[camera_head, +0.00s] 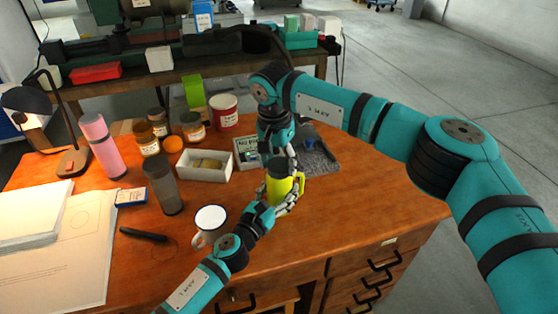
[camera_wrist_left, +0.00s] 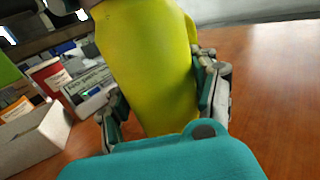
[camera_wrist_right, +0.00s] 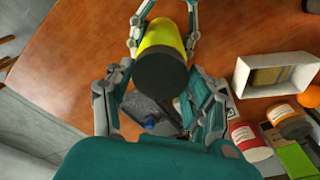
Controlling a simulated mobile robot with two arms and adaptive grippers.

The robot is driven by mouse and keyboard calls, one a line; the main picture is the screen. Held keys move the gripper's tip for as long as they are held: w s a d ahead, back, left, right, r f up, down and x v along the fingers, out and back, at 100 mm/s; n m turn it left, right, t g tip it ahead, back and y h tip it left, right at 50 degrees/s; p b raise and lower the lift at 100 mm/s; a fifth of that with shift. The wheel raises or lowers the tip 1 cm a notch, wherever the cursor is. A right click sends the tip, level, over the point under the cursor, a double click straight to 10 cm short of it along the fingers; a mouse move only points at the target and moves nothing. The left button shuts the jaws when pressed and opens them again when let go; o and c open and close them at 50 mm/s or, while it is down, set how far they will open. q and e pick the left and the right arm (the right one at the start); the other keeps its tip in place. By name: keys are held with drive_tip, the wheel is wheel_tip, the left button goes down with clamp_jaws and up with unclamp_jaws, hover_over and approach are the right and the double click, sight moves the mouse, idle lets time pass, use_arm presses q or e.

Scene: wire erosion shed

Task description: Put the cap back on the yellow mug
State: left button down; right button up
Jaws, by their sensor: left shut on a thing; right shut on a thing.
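The yellow mug (camera_head: 283,190) is upright above the front of the wooden desk, its handle to the right. My left gripper (camera_head: 282,197) is shut around its body; the left wrist view shows the yellow side (camera_wrist_left: 150,65) between the fingers. The dark grey cap (camera_head: 279,166) is at the mug's top, under my right gripper (camera_head: 281,161). In the right wrist view the round cap (camera_wrist_right: 160,76) lies between the right fingers, which are shut on it, with yellow just beyond. I cannot tell whether it is fully seated.
A white enamel mug (camera_head: 210,218) stands close to my left forearm. A grey tumbler (camera_head: 163,186), a white box (camera_head: 204,167) and a red-and-white tin (camera_head: 224,111) stand to the left and behind. A grey tray (camera_head: 318,160) lies behind. The right of the desk is clear.

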drive_tip(key=m, duration=0.5)
drive_tip(key=shift+a, duration=0.1)
drive_tip(key=m, duration=0.3)
drive_tip(key=shift+w+g+h, duration=0.1)
drive_tip(key=shift+g+h, duration=0.2)
drive_tip(key=shift+g, duration=0.1)
drive_tip(key=m, duration=0.5)
drive_tip(key=shift+m+g, duration=0.3)
drive_tip(key=m, duration=0.5)
drive_tip(key=shift+w+m+g, duration=0.1)
drive_tip(key=shift+m+g, duration=0.2)
drive_tip(key=m, duration=0.5)
drive_tip(key=shift+y, duration=0.4)
drive_tip(key=m, duration=0.7)
drive_tip(key=shift+d+g+y, duration=0.25)
drive_tip(key=shift+g+y, duration=0.05)
drive_tip(key=shift+y, duration=0.1)
drive_tip(key=m, duration=0.7)
drive_tip(key=shift+y, duration=0.4)
drive_tip(key=m+t, duration=0.1)
drive_tip(key=m, duration=0.5)
use_arm(q)
drive_tip(key=shift+f, duration=0.1)
use_arm(e)
drive_tip(key=m, duration=0.6)
drive_tip(key=shift+m+t, duration=0.3)
drive_tip(key=shift+t, duration=0.1)
drive_tip(key=o, duration=1.2)
drive_tip(key=shift+f, duration=0.1)
drive_tip(key=shift+c, duration=0.2)
